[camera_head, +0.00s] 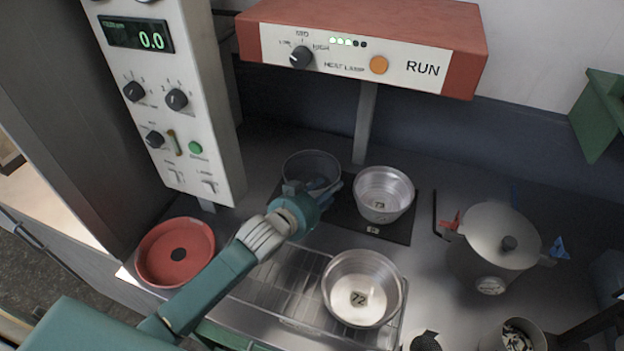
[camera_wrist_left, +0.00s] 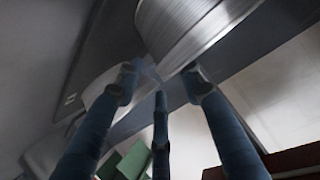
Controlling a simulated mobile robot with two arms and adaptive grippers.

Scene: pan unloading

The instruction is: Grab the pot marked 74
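A dark-looking pot (camera_head: 312,164) stands at the back of the counter, under the heat lamp. Its number is not visible; my gripper covers its front. A metal pot marked 73 (camera_head: 384,193) stands just right of it, and a metal pot marked 72 (camera_head: 361,288) is nearer, on the wire rack. I see no 74 label. My left gripper (camera_head: 316,190) is at the near side of the dark pot; contact cannot be told. In the left wrist view its blue fingers (camera_wrist_left: 163,78) are spread, with a ribbed metal wall (camera_wrist_left: 195,25) close beyond the tips. My right gripper is out of view.
The red heat lamp (camera_head: 362,40) overhangs the back pots on a post. A control panel (camera_head: 165,100) stands at left. A red round dish (camera_head: 176,252) lies at front left. A lidded pot (camera_head: 492,250) stands at right. The wire rack (camera_head: 285,290) has bare room left of pot 72.

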